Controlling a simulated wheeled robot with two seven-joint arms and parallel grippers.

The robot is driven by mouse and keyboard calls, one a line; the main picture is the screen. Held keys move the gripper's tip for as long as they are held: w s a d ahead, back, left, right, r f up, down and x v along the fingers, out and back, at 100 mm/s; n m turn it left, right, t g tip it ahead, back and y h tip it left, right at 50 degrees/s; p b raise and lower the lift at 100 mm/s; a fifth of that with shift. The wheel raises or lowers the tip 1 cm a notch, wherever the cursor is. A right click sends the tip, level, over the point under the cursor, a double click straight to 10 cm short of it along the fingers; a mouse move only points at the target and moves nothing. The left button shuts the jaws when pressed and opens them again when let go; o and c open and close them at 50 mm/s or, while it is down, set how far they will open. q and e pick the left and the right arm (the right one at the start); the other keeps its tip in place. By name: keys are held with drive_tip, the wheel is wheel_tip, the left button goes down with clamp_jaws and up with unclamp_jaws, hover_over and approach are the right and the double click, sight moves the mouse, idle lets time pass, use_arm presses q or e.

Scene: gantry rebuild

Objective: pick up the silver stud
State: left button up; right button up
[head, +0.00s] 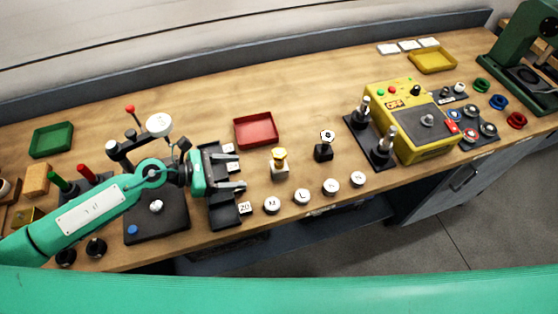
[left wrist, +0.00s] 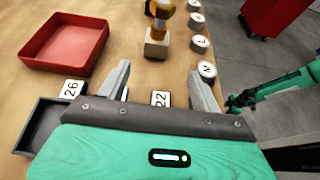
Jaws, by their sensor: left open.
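A small stud with a silvery-white top and dark centre (head: 327,136) stands upright on a black block right of the red tray; I take it as the silver stud, though its shape is too small to be sure. A gold stud (head: 279,154) on a pale block stands left of it, and also shows in the left wrist view (left wrist: 160,18). My left gripper (head: 240,178) is open and empty, left of both studs, above numbered tiles. In the left wrist view its fingers (left wrist: 160,72) are apart, with tile 22 (left wrist: 160,98) between them.
A red tray (head: 236,131) lies behind the studs. Several round white-topped pieces (head: 302,196) line the front edge. Two silver-topped black posts (head: 387,142) stand before a yellow box (head: 415,146) to the right. A dial-gauge stand (head: 159,124) is behind my left arm.

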sight(271, 167)
use_arm(q)
drive_tip(key=p+x, duration=0.2)
drive_tip(key=x, duration=0.6)
drive_tip(key=shift+d+r+p, duration=0.1)
drive_tip(key=shift+d+p, duration=0.05)
drive_tip(key=shift+p, duration=0.25)
drive_tip(key=p+x, duration=0.1)
drive_tip(key=x, duration=0.1)
drive_tip(key=p+x, duration=0.1)
drive_tip(key=x, duration=0.1)
drive_tip(key=shift+w+d, duration=0.1)
drive_tip(key=shift+w, duration=0.3)
drive_tip(key=shift+w+d+f, duration=0.1)
drive_tip(key=shift+d+f, duration=0.1)
drive_tip(key=shift+d, duration=0.1)
clamp_jaws()
drive_tip(key=shift+r, duration=0.1)
